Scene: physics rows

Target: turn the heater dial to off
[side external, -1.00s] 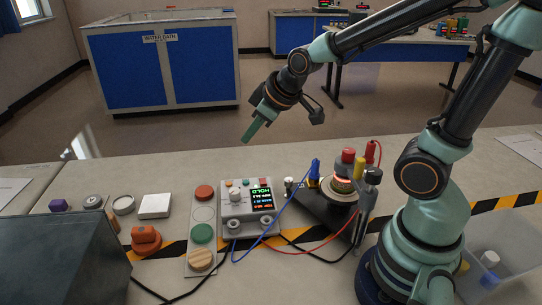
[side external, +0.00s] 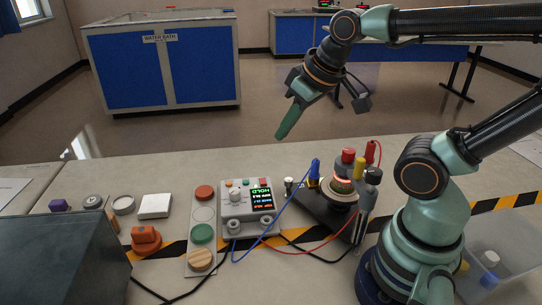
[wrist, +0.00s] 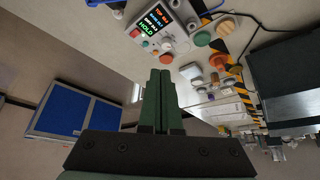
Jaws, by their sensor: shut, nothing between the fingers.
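A grey control box (side external: 250,208) with a lit screen reading HOLD stands on the bench; I cannot tell which of its knobs is the heater dial. A pale knob (side external: 235,195) sits on its top left, and two round knobs (side external: 266,222) are on its front. A small heater (side external: 342,184) glows orange to its right. My gripper (side external: 281,137) is shut and empty, well above the bench and apart from the box. In the wrist view, the gripper's closed green fingers (wrist: 160,74) point toward the bench, with the control box (wrist: 166,28) beyond them.
A panel with red, green and wooden round buttons (side external: 203,227) stands left of the box. An orange knob (side external: 146,238) lies further left, near a dark case (side external: 65,260). Blue, red and black leads cross the bench. A clear bin (side external: 508,258) is at right.

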